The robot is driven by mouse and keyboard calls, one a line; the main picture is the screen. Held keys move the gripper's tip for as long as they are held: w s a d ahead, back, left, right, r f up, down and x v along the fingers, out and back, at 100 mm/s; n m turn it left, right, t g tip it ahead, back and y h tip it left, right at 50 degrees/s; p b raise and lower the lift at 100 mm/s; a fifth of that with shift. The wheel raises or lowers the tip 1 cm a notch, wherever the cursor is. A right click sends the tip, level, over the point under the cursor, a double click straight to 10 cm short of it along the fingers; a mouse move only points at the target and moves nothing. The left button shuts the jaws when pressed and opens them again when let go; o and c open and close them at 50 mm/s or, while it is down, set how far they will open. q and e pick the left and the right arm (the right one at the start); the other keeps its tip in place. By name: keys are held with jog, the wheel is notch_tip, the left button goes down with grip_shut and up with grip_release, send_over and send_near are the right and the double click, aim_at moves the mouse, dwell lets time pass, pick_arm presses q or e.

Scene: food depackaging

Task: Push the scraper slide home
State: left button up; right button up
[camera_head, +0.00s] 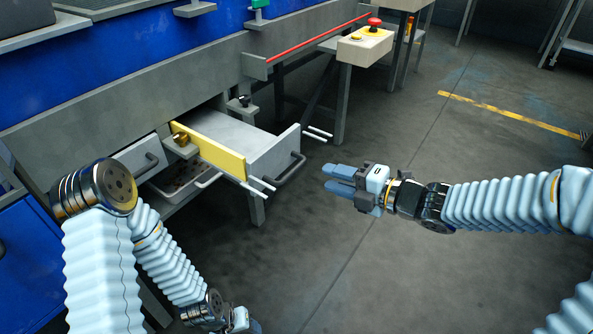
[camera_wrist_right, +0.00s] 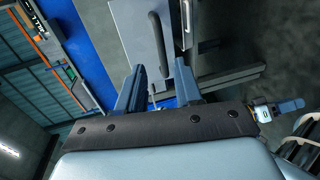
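A grey drawer-like slide (camera_head: 237,133), which I take to be the scraper slide, sticks out of the blue and grey machine. It has a dark bar handle (camera_head: 291,168) on its front and a yellow plate (camera_head: 212,151) along its near side. My right gripper (camera_head: 340,180) is open and empty, to the right of the handle and apart from it. In the right wrist view its two fingers (camera_wrist_right: 158,92) stand apart, with the grey panel and a dark handle (camera_wrist_right: 162,45) beyond them. My left gripper (camera_head: 243,322) is low at the bottom edge, only partly in view.
Pale rods stick out near the slide's front. A second grey front with a handle (camera_head: 148,165) and a tray (camera_head: 178,182) are left of the yellow plate. A box with a red button (camera_head: 374,24) stands behind. The floor (camera_head: 390,130) around my right gripper is clear.

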aim_at(298, 169)
jog(key=x, duration=1)
jog(key=shift+w+a+f+b, duration=0.1)
jog(key=shift+a+b, duration=0.15)
jog(key=shift+b, duration=0.15)
jog(key=shift+c, duration=0.5)
grip_shut()
